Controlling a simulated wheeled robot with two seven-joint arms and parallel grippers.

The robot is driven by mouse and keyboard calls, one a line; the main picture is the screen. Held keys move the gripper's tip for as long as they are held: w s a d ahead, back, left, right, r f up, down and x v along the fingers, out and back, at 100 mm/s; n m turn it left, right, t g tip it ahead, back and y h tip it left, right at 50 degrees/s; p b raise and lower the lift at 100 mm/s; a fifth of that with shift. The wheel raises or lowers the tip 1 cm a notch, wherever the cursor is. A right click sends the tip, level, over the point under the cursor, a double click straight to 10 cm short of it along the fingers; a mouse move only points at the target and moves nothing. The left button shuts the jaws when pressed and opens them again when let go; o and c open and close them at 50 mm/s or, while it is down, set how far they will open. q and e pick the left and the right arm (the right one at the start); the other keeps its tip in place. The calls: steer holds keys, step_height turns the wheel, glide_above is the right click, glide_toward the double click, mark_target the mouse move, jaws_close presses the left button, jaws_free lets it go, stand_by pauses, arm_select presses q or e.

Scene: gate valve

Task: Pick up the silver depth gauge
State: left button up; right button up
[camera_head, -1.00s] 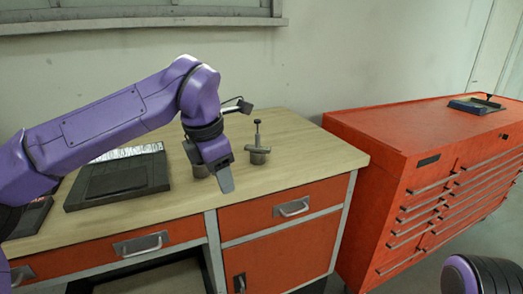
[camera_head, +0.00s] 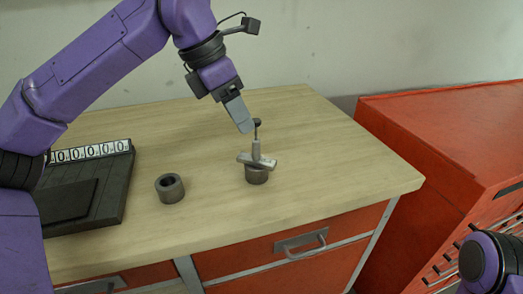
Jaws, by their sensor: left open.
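The silver depth gauge (camera_head: 257,157) stands upright in the camera_head view, its crossbar resting on a short dark round holder (camera_head: 257,175) on the wooden bench. A thin rod with a dark knob rises from its top. My left gripper (camera_head: 243,123) is open and empty, pointing down just above and slightly left of the gauge's knob. Whether a finger touches the knob I cannot tell. Part of my right arm shows at the lower right corner; its gripper is out of view.
An empty dark ring holder (camera_head: 170,188) stands left of the gauge. A black tray with a numbered white strip (camera_head: 118,205) lies at the bench's left. The wooden bench top (camera_head: 330,165) is clear to the right. A red cabinet (camera_head: 440,135) stands beyond its right edge.

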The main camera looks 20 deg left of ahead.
mark_target(255, 140)
arm_select(q)
steer(key=x, duration=0.7)
steer(key=shift+w+d+f, duration=0.15)
steer(key=shift+d+f, duration=0.05)
steer(key=shift+d, duration=0.25)
steer(key=shift+f, duration=0.1)
